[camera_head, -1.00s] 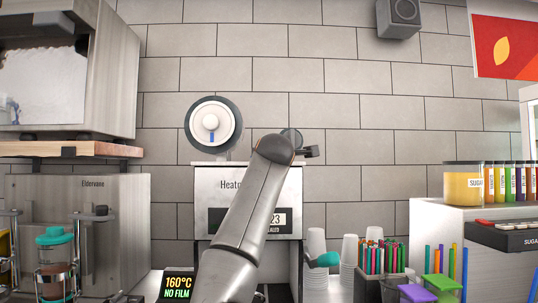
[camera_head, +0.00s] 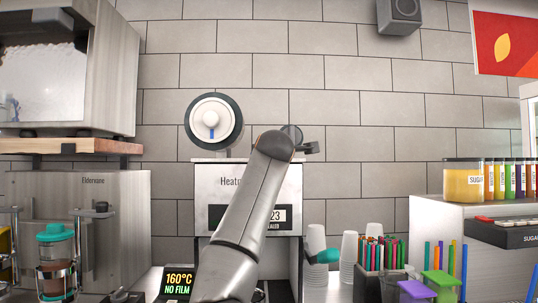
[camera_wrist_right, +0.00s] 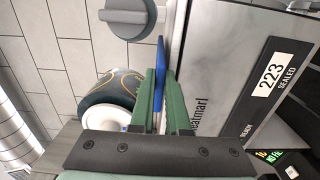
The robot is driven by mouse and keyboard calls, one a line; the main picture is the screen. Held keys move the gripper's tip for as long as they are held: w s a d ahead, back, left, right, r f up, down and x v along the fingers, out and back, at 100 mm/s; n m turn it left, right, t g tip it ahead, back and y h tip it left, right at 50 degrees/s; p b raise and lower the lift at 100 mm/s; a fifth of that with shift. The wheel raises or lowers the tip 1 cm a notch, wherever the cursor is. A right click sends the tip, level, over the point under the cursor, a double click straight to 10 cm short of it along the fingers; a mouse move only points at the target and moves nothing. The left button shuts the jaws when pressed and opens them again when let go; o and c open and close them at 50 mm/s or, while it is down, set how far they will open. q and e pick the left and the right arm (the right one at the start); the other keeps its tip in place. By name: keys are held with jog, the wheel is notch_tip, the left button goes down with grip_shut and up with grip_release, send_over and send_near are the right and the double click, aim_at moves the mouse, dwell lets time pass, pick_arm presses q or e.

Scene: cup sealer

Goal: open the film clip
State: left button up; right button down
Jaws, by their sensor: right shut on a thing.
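The cup sealer (camera_head: 216,198) stands against the wall, with its front partly covered by my right arm. A blue flat bar, which looks like the film clip (camera_wrist_right: 160,60), shows in the right wrist view beside the sealer's face. My right gripper (camera_wrist_right: 166,85) has its green fingers shut on this bar. In the head view that gripper is hidden behind my arm. The film roll (camera_head: 213,124), a white disc with a dark rim and a small blue tab, sits at the sealer's upper left. It also shows in the right wrist view (camera_wrist_right: 105,97), left of the fingers. My left gripper is not in view.
A grey knob (camera_wrist_right: 130,18) shows beyond the fingertips. A small display (camera_head: 178,284) reads "160°C NO FILM". Stacked cups (camera_head: 349,250), a holder of coloured sticks (camera_head: 378,252) and lidded tubs (camera_head: 442,287) stand right of the sealer. A steel machine (camera_head: 118,225) stands left.

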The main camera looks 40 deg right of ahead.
jog(key=shift+n, duration=0.3)
jog(key=shift+w+a+r+n+b, duration=0.25)
jog(key=shift+r+n, duration=0.4)
jog(key=shift+n, duration=1.6)
jog(key=shift+w+a+r+n+b, duration=0.1)
jog(key=shift+w+a+r+n, duration=0.4)
jog(key=shift+n, duration=1.7)
jog(key=shift+a+r+n+b, duration=0.15)
jog(key=shift+r+n, duration=0.65)
jog(key=shift+n, duration=1.45)
jog(key=c, duration=0.9)
grip_release()
